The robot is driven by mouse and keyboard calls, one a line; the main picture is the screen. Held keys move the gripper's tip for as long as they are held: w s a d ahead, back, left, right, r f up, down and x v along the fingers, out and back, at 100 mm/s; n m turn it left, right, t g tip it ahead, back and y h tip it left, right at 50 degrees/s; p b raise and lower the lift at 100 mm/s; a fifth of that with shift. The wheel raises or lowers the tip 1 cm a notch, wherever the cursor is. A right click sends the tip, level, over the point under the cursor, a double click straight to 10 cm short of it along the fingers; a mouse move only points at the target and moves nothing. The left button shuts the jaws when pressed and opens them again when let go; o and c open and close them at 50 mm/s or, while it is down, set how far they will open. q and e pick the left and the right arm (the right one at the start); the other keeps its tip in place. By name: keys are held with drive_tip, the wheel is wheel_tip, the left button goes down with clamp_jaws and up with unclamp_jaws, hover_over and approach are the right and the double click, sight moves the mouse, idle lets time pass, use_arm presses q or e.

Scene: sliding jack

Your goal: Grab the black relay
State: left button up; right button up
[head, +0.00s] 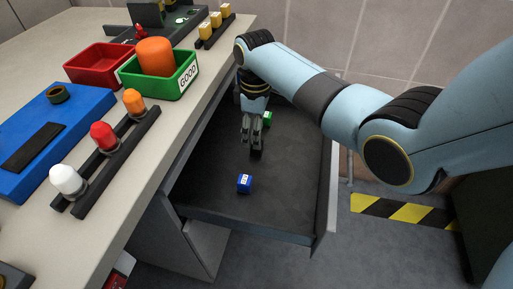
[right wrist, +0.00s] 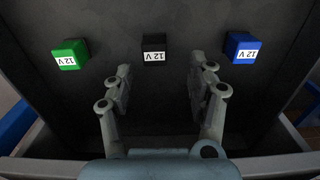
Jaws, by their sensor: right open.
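In the head view my right gripper (head: 254,142) reaches down into the open drawer (head: 210,185), fingers apart and empty. The relay is hard to make out there against the dark floor beside the fingertips. My left gripper is not in view.
A green relay (right wrist: 69,54) and a blue relay (right wrist: 242,47) flank the black one. The drawer's walls surround them. The desk (head: 135,205) beside it holds a red bin (head: 97,64), a green bin (head: 160,87) with an orange cylinder, and a lamp row.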

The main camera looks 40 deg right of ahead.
drive_tip(key=f, duration=0.1)
drive_tip(key=f+b, duration=0.1)
drive_tip(key=f, duration=0.2)
drive_tip(key=shift+w+d+f+b, duration=0.15)
drive_tip(key=shift+d+f+b, duration=0.15)
drive_tip(key=shift+f, duration=0.55)
drive_tip(key=shift+r, duration=0.1)
drive_tip(key=shift+c, duration=0.8)
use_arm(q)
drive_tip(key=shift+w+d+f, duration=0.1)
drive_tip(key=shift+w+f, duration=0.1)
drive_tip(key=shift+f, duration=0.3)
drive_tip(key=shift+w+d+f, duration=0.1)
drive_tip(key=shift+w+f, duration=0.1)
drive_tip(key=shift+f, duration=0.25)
use_arm(e)
drive_tip(key=c, duration=1)
drive_tip(key=shift+o, duration=0.2)
